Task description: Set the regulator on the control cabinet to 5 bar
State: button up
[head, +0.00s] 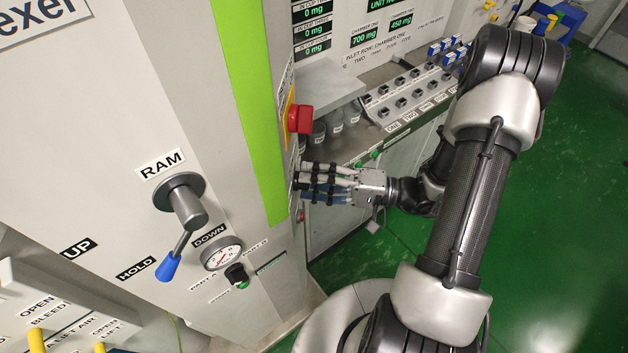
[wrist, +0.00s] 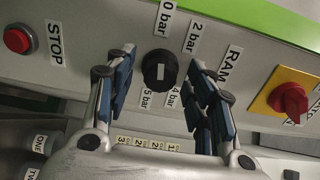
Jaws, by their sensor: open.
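In the wrist view, the black regulator knob (wrist: 160,70) sits on the grey cabinet panel (wrist: 85,22). Labels reading 0 bar (wrist: 165,18), 2 bar (wrist: 195,36), 4 bar and 5 bar stand around it. A white mark shows on the knob's face; I cannot tell which label it points to. My gripper (wrist: 164,64) is open, with blue-padded fingers on both sides of the knob. I see no clear contact. In the head view, my gripper (head: 302,183) reaches the cabinet's narrow side face, and the knob is hidden there.
A red switch on a yellow plate (wrist: 290,100) is right of the knob, and a red STOP button (wrist: 18,40) is left. In the head view, the RAM lever (head: 185,210) and a round gauge (head: 222,254) are on the cabinet's front. Green floor (head: 575,200) is clear at right.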

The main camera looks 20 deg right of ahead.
jog(key=c, duration=1.1)
